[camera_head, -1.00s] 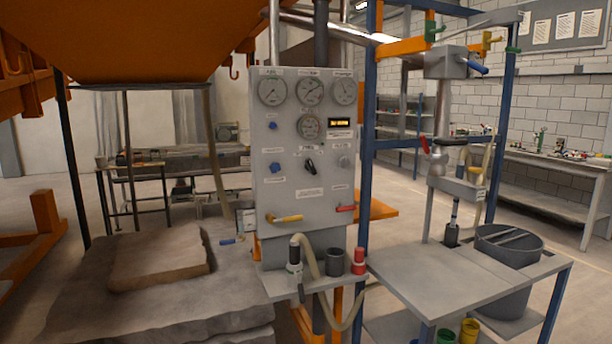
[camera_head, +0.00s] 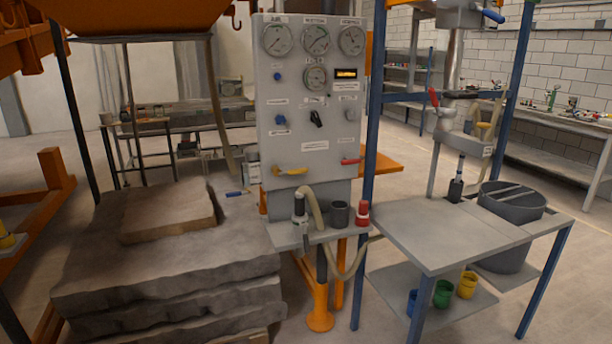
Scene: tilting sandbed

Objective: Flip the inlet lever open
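A grey control panel (camera_head: 268,150) stands in the middle of the view. A yellow lever (camera_head: 291,172) sits at its lower left, lying nearly level with its grip to the right. A red lever (camera_head: 351,161) sits at its lower right, also nearly level. A red-handled lever (camera_head: 433,97) stands upright on the pipework right of the panel, and a blue-handled lever (camera_head: 493,15) is on the pipe above it. The labels are too small to read, so I cannot tell which one is the inlet lever. My gripper is not in view.
Stacked stone slabs (camera_head: 165,290) stand at the front left. A small shelf under the panel holds a bottle (camera_head: 299,208), a dark cup (camera_head: 339,214) and a red container (camera_head: 362,213). A grey table (camera_head: 440,235) and a grey bucket (camera_head: 510,205) stand at the right.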

